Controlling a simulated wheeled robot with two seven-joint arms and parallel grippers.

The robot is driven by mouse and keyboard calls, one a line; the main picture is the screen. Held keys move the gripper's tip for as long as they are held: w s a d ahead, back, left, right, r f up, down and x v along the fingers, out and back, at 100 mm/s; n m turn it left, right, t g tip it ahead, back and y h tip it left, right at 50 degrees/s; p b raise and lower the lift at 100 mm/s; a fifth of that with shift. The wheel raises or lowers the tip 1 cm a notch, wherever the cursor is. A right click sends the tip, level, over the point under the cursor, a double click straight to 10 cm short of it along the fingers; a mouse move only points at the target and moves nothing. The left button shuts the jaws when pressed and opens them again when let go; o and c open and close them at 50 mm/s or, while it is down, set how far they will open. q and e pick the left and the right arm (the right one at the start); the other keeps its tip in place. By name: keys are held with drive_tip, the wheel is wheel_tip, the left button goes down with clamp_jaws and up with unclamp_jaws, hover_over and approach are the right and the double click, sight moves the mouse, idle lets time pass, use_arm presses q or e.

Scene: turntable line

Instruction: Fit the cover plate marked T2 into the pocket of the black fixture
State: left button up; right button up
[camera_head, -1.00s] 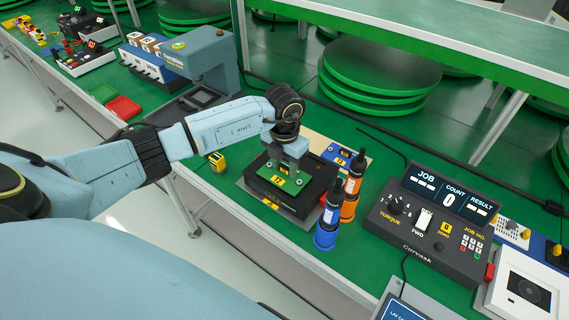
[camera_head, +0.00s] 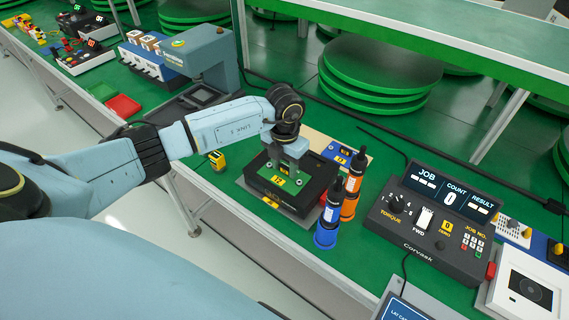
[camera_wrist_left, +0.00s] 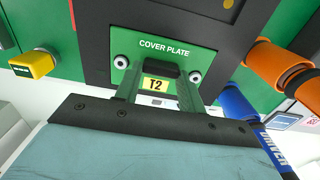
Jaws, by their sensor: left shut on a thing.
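The green cover plate (camera_head: 276,178) marked T2 is at the black fixture (camera_head: 310,199), over its pocket, under my left gripper (camera_head: 291,150). In the left wrist view the plate (camera_wrist_left: 190,48) shows its "COVER PLATE" print, yellow T2 label and two round screw-like heads, with the black fixture (camera_wrist_left: 95,22) around it. My left gripper (camera_wrist_left: 158,85) is shut on the plate's raised dark handle. Whether the plate lies flush in the pocket cannot be told. My right gripper is not in view.
A blue screwdriver (camera_head: 328,215) and an orange one (camera_head: 351,190) stand upright close right of the fixture. A blue plate (camera_head: 345,156) lies on a tan board behind. A yellow block (camera_head: 217,160) is left. The torque controller (camera_head: 430,215) stands right.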

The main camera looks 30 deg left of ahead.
use_arm(q)
drive_tip(key=shift+f, duration=0.1)
idle(0.3)
drive_tip(key=o, duration=1.1)
drive_tip(key=shift+o, duration=0.6)
drive_tip(key=o, duration=0.3)
drive_tip(key=shift+r+p, duration=3)
drive_tip(key=shift+r, duration=0.8)
drive_tip(key=shift+s+f, duration=0.1)
